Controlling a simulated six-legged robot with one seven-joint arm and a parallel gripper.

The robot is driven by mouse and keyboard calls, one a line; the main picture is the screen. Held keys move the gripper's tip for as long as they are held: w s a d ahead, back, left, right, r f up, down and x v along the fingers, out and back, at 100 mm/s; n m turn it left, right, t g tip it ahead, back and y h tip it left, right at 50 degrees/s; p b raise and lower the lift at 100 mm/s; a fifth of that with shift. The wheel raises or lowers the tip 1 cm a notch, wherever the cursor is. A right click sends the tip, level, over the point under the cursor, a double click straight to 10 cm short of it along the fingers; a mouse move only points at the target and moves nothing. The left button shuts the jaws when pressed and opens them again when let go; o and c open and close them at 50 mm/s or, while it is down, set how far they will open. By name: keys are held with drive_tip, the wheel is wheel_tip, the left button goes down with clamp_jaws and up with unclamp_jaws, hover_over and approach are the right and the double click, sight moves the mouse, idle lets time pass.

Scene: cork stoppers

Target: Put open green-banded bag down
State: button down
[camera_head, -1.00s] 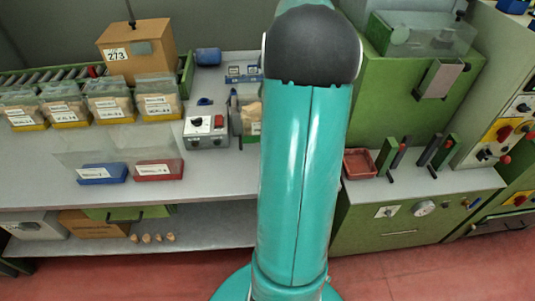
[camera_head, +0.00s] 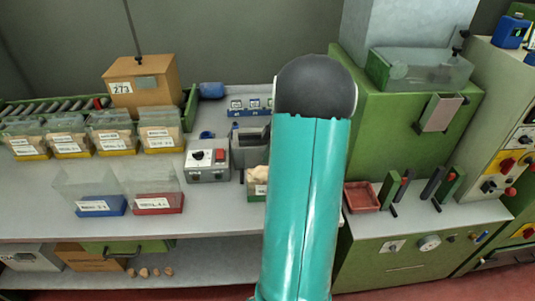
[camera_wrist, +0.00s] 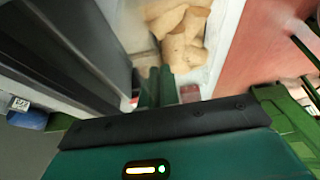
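The green-banded bag (camera_head: 257,187) shows in the head view just left of my arm, which hides its right part. It is clear, with a green band and white label at the bottom and tan corks inside. The wrist view looks into the bag (camera_wrist: 186,35) from above, with loose corks visible. My gripper (camera_wrist: 158,86) has its two green fingers close together at the near side of the bag and seems shut on its wall. The head view does not show the fingers. I cannot tell whether the bag's base touches the bench.
A grey sealing device (camera_head: 252,140) stands behind the bag, beside a control box (camera_head: 208,160) with a red switch. Blue-banded (camera_head: 101,204) and red-banded (camera_head: 158,203) empty bags stand left. Several yellow-banded bags (camera_head: 160,140) stand behind. Bare bench (camera_head: 225,215) lies left of the green-banded bag.

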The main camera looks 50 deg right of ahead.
drive_tip(key=shift+w, duration=0.1)
drive_tip(key=c, duration=2)
unclamp_jaws()
drive_tip(key=shift+f, duration=0.15)
drive_tip(key=shift+c, duration=0.2)
drive_tip(key=o, duration=0.4)
